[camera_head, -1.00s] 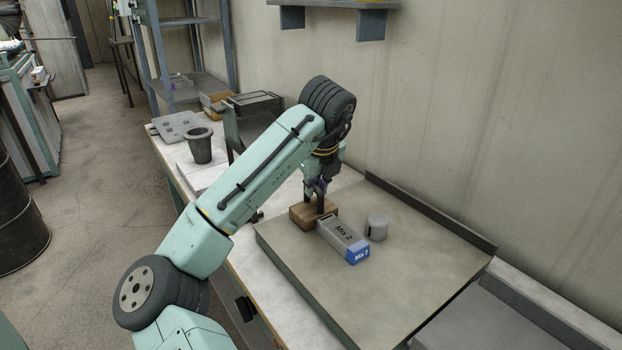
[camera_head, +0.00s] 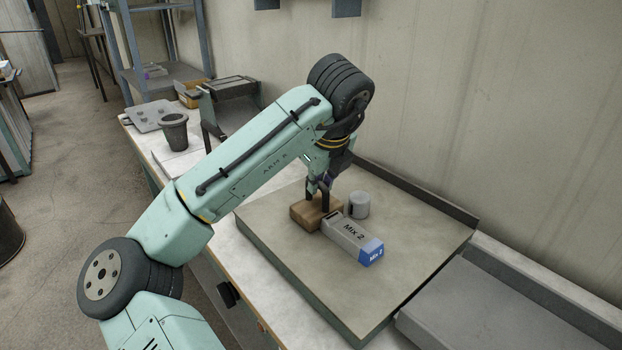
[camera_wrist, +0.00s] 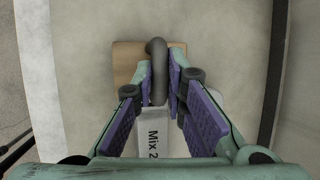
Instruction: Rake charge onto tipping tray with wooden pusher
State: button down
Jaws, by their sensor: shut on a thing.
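The wooden pusher (camera_head: 305,213) is a brown block with a dark upright handle, standing on the grey-green board (camera_head: 290,270). My gripper (camera_head: 320,190) is shut on its handle; in the wrist view both purple-padded fingers close around the handle loop (camera_wrist: 157,70). A grey box (camera_head: 345,233) with a blue end, marked "Mix 2", lies right against the block on its lower-right side. A short grey cylinder (camera_head: 358,205) stands on the board beside the box, towards the wall. A grey tray (camera_head: 470,310) lies beyond the board's lower-right edge.
A low dark lip (camera_head: 420,204) runs along the board's wall side. A dark crucible-like cup (camera_head: 173,133) and a lidded grey box (camera_head: 232,90) stand on the bench behind. The board is clear between the Mix 2 box and the tray.

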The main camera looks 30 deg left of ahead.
jog(key=shift+s+d+b, duration=0.55)
jog(key=shift+s+d, duration=0.1)
jog(key=shift+d, duration=1.15)
jog(key=shift+s+d+b, duration=0.55)
jog(key=shift+s+d, duration=0.1)
jog(key=shift+d, duration=1.15)
jog(key=shift+s+d+b, duration=0.55)
jog(key=shift+s+d, duration=0.1)
jog(key=shift+d, duration=1.15)
jog(key=shift+s+d+p, duration=1.45)
jog(key=shift+s+d, duration=0.2)
jog(key=shift+d, duration=2.95)
jog(key=shift+s+d+p, duration=1.4)
jog(key=shift+s+d, duration=0.25)
jog(key=shift+d, duration=2.9)
notch_tip(320, 180, up, 7)
jog(key=a, duration=0.2)
jog(key=shift+w+a+p, duration=0.35)
jog(key=shift+w, duration=0.1)
